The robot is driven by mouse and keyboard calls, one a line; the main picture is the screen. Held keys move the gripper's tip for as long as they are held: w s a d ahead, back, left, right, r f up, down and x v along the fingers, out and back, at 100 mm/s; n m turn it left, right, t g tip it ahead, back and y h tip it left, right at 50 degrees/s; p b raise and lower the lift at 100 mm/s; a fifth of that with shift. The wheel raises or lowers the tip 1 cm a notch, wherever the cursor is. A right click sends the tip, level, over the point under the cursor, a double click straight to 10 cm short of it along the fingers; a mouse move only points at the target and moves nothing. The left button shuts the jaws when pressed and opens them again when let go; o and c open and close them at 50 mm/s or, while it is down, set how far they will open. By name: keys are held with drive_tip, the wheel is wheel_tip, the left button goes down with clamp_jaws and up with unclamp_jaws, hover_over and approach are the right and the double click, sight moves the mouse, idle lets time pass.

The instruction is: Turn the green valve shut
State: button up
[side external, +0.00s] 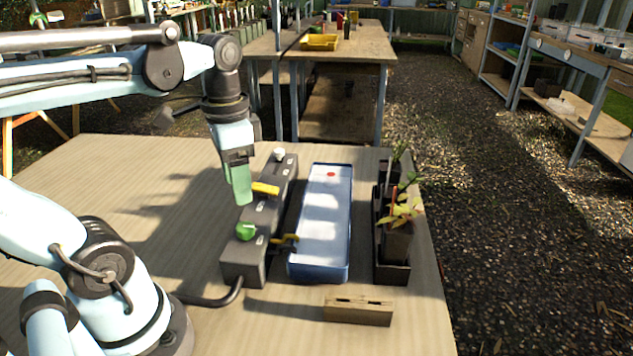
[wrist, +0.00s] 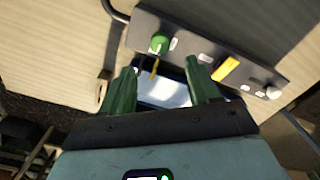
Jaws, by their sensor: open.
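The green valve (side external: 246,231) is a rounded green knob on top of a long dark grey block (side external: 243,264), near the block's front end. It also shows in the wrist view (wrist: 159,42), beyond my fingertips; whether it is turned open or shut cannot be told. A yellow handle (side external: 265,188) sits at the block's middle and a white knob (side external: 280,153) at its far end. My gripper (side external: 239,190) points down above the block beside the yellow handle, behind the green valve. In the wrist view its two green fingers (wrist: 161,67) are apart with nothing between them.
A blue tray (side external: 349,235) with a white surface lies right of the block; a small yellow spout (side external: 285,239) sticks out towards it. Potted plants (side external: 397,240) stand farther right. A small wooden block (side external: 358,311) lies in front. The table (side external: 120,180) left of the block is clear.

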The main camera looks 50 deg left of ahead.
drive_tip(key=shift+r, duration=1.45)
drive_tip(key=w+d+f+n+t, duration=0.2)
drive_tip(key=w+d+f+t, duration=0.3)
drive_tip(key=w+f+t, duration=0.1)
drive_tip(key=shift+w+d+f+t, duration=0.2)
drive_tip(key=shift+d+f+t, duration=0.15)
drive_tip(key=shift+t, duration=0.15)
